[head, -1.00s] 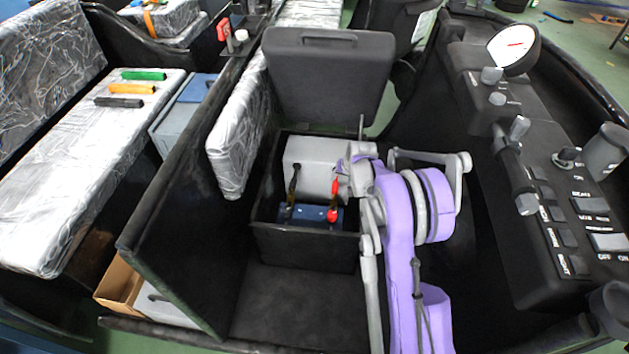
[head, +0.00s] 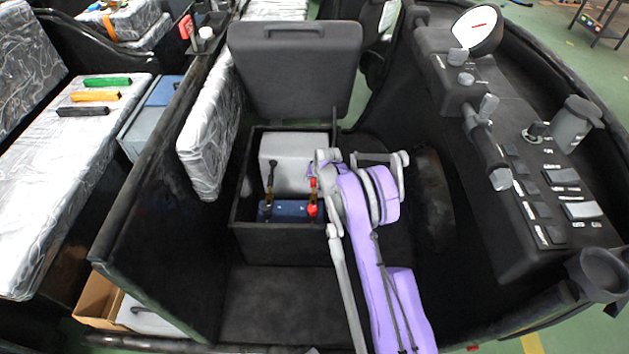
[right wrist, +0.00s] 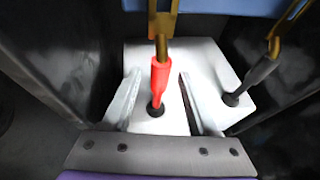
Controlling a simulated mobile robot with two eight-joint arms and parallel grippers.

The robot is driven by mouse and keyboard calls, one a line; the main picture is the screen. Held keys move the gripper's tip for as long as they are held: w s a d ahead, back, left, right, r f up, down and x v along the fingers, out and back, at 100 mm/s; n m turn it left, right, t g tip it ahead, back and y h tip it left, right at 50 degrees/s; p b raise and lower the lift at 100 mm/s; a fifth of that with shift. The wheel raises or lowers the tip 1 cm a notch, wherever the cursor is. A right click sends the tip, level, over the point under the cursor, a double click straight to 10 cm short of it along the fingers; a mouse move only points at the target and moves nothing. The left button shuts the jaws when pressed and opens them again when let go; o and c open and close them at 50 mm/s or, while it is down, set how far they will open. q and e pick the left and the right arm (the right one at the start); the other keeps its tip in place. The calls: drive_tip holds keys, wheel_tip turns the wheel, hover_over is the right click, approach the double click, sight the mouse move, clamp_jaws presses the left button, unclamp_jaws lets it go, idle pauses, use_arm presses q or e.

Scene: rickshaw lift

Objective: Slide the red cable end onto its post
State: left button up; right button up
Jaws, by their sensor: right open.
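The red cable end (head: 313,188) has a red sleeve and a brass-coloured lug. It also shows in the right wrist view (right wrist: 160,75), rising from a black grommet on the grey box (right wrist: 205,60). My right gripper (right wrist: 159,90) is open, with one finger on each side of the red sleeve and gaps visible. In the head view my right gripper (head: 324,168) is over the right side of the box. A red knob-like piece (head: 312,210) is on the blue battery (head: 283,211); I cannot tell whether it is the post. My left gripper is not in view.
A black cable end (right wrist: 262,72) with a brass lug stands beside the red one. The black bin (head: 272,243) walls surround the battery, with its raised lid (head: 295,75) behind. A wrapped pad (head: 210,125) is on the left; a control console (head: 520,180) is on the right.

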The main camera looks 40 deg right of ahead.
clamp_jaws()
idle(1.4)
